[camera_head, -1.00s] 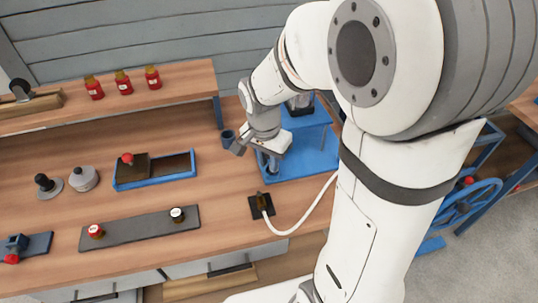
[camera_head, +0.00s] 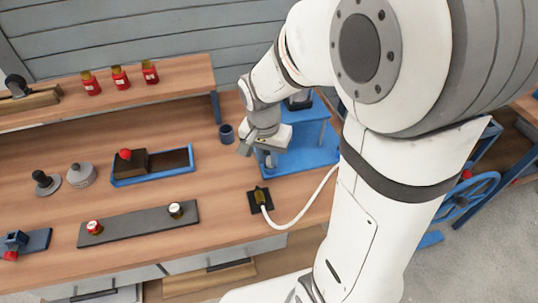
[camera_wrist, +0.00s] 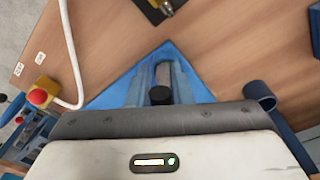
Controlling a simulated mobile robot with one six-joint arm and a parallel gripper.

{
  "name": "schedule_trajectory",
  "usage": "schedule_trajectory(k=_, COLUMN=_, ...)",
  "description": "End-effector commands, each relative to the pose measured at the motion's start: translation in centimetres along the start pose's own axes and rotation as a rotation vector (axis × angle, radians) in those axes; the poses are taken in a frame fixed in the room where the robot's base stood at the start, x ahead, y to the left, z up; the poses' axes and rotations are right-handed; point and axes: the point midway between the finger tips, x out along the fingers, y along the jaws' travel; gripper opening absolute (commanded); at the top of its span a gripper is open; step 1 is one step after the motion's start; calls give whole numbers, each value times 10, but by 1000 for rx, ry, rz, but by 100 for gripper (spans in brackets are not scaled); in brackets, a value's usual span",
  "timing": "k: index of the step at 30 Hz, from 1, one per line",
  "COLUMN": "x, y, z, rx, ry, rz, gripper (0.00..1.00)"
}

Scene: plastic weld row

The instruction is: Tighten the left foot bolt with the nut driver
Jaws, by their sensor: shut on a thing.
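My gripper (camera_head: 258,148) is over the left part of the blue machine base (camera_head: 305,157), low above it. In the wrist view my gripper (camera_wrist: 160,82) is shut on a narrow upright tool with a dark round end, which I take to be the nut driver (camera_wrist: 160,95). In that view the blue base lies right under the tool. The tool's lower end and the left foot bolt are hidden, so I cannot tell whether they touch.
A dark blue cup (camera_head: 226,134) stands just left of my gripper. A blue tray (camera_head: 153,167) and a grey strip (camera_head: 138,223) lie further left. A blue handwheel (camera_head: 470,200) is at the right.

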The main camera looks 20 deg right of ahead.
Motion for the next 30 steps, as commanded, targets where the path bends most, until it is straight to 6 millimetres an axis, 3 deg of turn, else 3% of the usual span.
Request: schedule_trajectory(k=30, x=13, y=-1, z=0, rx=0, ry=0, rz=0, gripper=0)
